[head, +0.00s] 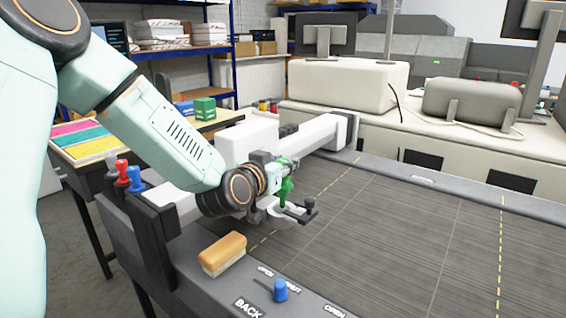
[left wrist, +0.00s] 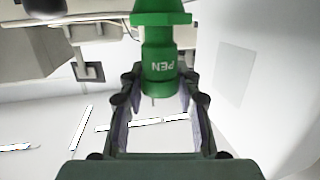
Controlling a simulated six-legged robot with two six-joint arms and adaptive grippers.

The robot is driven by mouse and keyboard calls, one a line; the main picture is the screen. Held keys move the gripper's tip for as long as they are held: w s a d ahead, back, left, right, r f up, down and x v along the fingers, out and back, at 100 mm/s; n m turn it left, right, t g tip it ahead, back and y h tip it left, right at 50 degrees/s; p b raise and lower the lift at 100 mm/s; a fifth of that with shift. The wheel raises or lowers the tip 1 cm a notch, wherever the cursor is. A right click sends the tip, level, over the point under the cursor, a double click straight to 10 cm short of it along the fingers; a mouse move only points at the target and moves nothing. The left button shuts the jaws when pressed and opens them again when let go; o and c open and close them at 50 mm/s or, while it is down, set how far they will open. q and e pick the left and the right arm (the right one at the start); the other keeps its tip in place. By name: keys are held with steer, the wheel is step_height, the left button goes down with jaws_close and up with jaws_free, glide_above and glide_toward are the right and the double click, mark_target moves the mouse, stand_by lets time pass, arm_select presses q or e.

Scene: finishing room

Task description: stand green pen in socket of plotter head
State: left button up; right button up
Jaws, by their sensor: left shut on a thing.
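The green pen (head: 286,190) is upright in the head view, in my left gripper (head: 277,178). In the left wrist view the green pen (left wrist: 160,60) shows close up between the fingertips, with PEN printed on its collar. The pen's lower end is at or just above this head. The socket is mostly hidden, so I cannot tell whether the tip is inside it. My right gripper is not in view.
An orange-topped brush (head: 222,252) and a blue knob (head: 280,290) are on the front edge. The white gantry (head: 310,137) runs behind my gripper. The bed (head: 400,240) at right is clear.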

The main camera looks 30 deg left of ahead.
arm_select(q)
steer(key=shift+f, duration=0.1)
steer(key=shift+f, duration=0.15)
steer(key=shift+s+f+b, duration=0.1)
steer(key=shift+f+b, duration=0.35)
steer(key=shift+f, duration=0.2)
stand_by(0.4)
steer(key=shift+f, duration=0.1)
steer(key=shift+f+b, duration=1.3)
steer(key=shift+f, duration=0.45)
steer(key=o, duration=1.2)
